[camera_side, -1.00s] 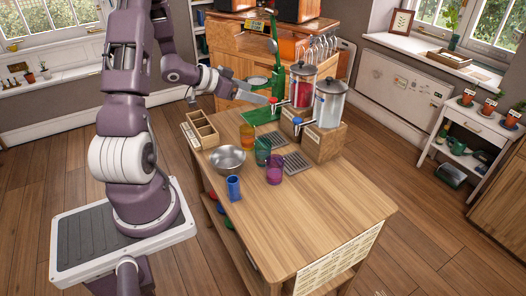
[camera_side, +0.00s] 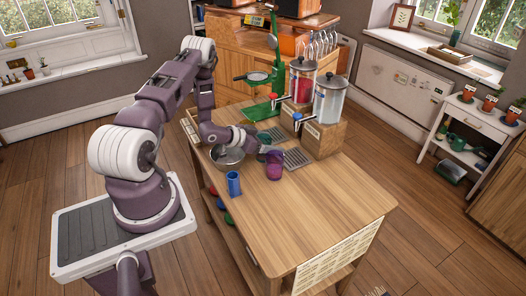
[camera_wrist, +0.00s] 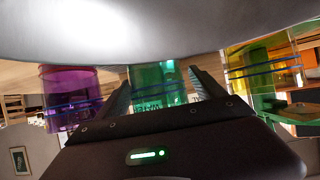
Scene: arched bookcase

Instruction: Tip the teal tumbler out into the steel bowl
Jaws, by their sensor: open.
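The teal tumbler (camera_wrist: 158,84) stands between the two open fingers of my gripper (camera_wrist: 153,92) in the wrist view, with a finger on either side. I cannot tell whether either finger touches it. In the side view the teal tumbler (camera_side: 264,156) is mostly hidden by my gripper (camera_side: 256,149), which is low over the table. The steel bowl (camera_side: 226,162) sits just left of my gripper, partly covered by my wrist.
A purple tumbler (camera_side: 274,166) stands close on the right, and a blue tumbler (camera_side: 234,184) nearer the front. A yellow tumbler (camera_wrist: 258,70) shows in the wrist view. Drink dispensers (camera_side: 330,98) stand behind. The table's front right (camera_side: 320,210) is clear.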

